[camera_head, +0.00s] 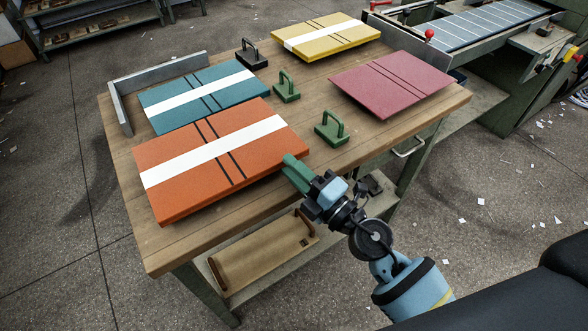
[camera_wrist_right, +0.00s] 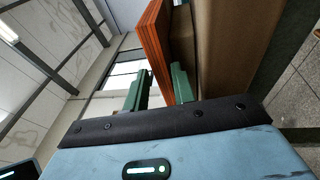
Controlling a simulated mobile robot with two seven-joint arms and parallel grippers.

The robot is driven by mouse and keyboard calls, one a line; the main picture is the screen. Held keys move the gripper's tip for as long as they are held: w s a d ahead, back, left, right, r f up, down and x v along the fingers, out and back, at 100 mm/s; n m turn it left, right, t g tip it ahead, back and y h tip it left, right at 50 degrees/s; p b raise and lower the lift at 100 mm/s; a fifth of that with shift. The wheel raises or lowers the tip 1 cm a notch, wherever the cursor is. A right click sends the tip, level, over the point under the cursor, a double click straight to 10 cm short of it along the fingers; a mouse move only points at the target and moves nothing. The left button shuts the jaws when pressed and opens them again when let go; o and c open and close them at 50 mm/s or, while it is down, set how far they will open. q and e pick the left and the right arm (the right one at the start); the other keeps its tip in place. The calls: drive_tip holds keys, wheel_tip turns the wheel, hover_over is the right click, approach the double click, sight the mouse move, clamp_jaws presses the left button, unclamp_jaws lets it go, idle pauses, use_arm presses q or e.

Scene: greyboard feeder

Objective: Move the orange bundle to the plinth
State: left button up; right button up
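The orange bundle (camera_head: 200,170), a flat stack with a white band and two dark lines, lies on the near left of the wooden table (camera_head: 150,260). My right gripper (camera_head: 292,165) is at its right-hand edge. A gap shows beside the upper finger, so the gripper looks open around the edge. My left gripper is out of view. I cannot make out which thing is the plinth.
Teal (camera_head: 203,92), yellow (camera_head: 320,36) and red (camera_head: 390,84) bundles lie on the table. Two green handled blocks (camera_head: 331,129) (camera_head: 286,88) and a black one (camera_head: 251,56) stand among them. A metal fence (camera_head: 160,75) borders the left corner. A machine (camera_head: 475,28) stands behind right.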

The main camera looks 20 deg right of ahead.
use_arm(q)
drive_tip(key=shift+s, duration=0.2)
use_arm(e)
drive_tip(key=shift+r, duration=0.1)
drive_tip(key=shift+s+d+f, duration=0.2)
drive_tip(key=shift+s, duration=0.2)
use_arm(q)
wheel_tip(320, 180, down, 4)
drive_tip(key=b, duration=0.4)
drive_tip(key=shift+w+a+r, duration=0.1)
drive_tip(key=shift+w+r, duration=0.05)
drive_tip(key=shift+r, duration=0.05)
use_arm(e)
drive_tip(key=v, duration=1.1)
drive_tip(key=shift+d+r, duration=0.1)
